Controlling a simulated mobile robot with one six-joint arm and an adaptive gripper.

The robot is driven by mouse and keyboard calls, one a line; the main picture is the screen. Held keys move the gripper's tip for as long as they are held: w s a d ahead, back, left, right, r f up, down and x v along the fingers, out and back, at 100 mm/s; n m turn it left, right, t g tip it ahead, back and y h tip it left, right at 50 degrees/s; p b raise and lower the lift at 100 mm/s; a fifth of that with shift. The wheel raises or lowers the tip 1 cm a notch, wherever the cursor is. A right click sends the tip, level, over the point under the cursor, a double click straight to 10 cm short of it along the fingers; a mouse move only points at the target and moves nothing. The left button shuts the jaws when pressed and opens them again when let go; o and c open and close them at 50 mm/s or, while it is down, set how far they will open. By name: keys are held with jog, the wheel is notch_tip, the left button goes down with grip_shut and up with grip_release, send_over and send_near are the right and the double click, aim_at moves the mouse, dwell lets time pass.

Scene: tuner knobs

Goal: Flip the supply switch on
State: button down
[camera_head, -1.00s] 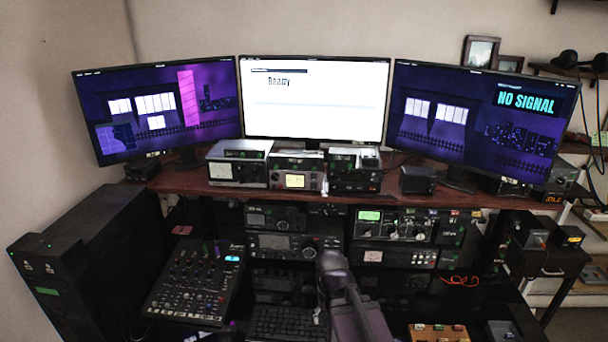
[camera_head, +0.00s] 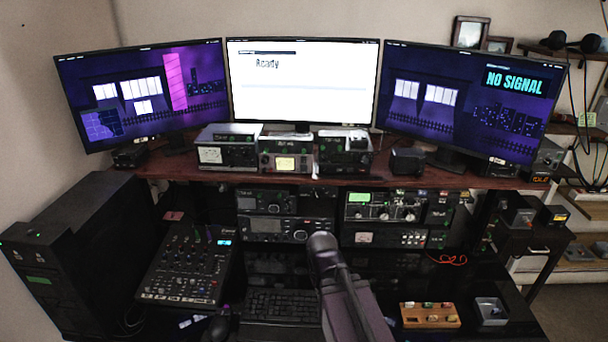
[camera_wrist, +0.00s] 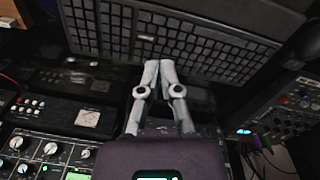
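I cannot tell which control is the supply switch; no label is legible. Candidate panels are the rack unit with a green display and knobs (camera_head: 385,207) and the darker unit below it with a small pale meter (camera_head: 390,238). In the wrist view, a similar knobbed panel (camera_wrist: 45,150) lies at lower left, with a dark unit bearing a pale meter (camera_wrist: 88,118) above it. My gripper (camera_wrist: 160,63) has its pale fingers brought together at the tips, nothing visible between them. It points toward the keyboard's edge, apart from the panels. In the head view my arm hides the gripper.
The keyboard (camera_head: 283,305) lies on the dark desk, also across the top of the wrist view (camera_wrist: 170,35). A mixer (camera_head: 185,265) stands left. A wooden box with small knobs (camera_head: 430,315) and a grey tray (camera_head: 490,311) are right. A shelf (camera_head: 300,181) overhangs the rack.

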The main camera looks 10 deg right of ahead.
aim_at(304, 173)
jog(key=w+d+r+n+t+h+p, duration=0.2)
jog(key=w+d+r+n+t+h, duration=0.25)
jog(key=w+r+t, duration=0.45)
jog(key=w+a+r+n+t+p, duration=0.2)
jog(key=w+a+r+n+t, duration=0.4)
jog(key=w+r+n, duration=0.2)
jog(key=shift+w+a+r+n+y, duration=0.45)
jog(key=shift+r+n, duration=0.7)
jog(key=shift+r, duration=0.7)
jog(key=shift+w+d, duration=0.1)
jog(key=shift+b+x, duration=0.75)
jog(key=shift+x, duration=6.1)
jog(key=shift+r, duration=0.2)
